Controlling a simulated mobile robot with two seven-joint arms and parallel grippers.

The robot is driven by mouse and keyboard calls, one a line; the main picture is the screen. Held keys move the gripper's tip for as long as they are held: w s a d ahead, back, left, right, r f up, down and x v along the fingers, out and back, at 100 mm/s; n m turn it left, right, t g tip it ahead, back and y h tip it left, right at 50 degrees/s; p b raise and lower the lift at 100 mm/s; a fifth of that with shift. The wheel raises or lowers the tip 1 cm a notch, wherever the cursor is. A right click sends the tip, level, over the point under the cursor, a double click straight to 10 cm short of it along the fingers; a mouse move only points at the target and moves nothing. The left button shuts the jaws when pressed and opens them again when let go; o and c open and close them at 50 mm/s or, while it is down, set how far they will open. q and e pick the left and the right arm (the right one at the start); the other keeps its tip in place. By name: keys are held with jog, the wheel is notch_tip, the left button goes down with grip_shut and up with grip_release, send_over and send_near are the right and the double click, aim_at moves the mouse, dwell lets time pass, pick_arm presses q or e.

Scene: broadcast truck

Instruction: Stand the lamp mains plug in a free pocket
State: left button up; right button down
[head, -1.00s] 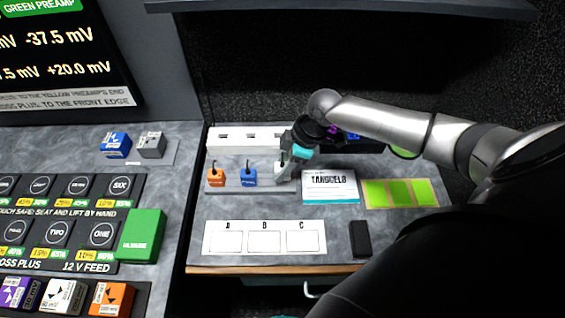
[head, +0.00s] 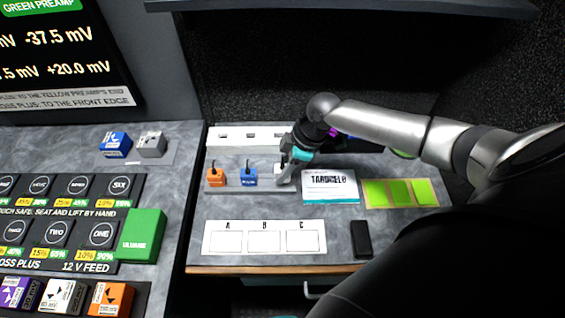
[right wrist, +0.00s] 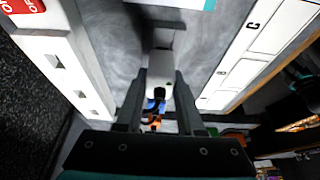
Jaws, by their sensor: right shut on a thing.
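A white plug (right wrist: 160,66) with a dark cord sits between the fingertips of my right gripper (right wrist: 161,78) in the right wrist view. The gripper is shut on it. In the head view my right gripper (head: 286,176) is at the right end of the grey rail (head: 225,190), hiding most of the white plug. An orange plug (head: 215,178) and a blue plug (head: 249,178) stand in line to its left. I cannot tell whether the white plug still touches the rail. My left gripper is not in view.
Behind the plugs lies a white socket strip (head: 221,144) with dark slots. In front are an A-B-C card (head: 264,225) and a black phone-like block (head: 361,239). Purple and blue items behind my wrist are partly hidden.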

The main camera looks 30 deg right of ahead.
jog(key=shift+f+b, duration=0.55)
jog(key=shift+f, duration=0.35)
jog(key=shift+c, duration=2.2)
grip_release()
jog(key=shift+r, duration=0.1)
jog(key=p+v, duration=0.3)
jog(key=v, duration=1.2)
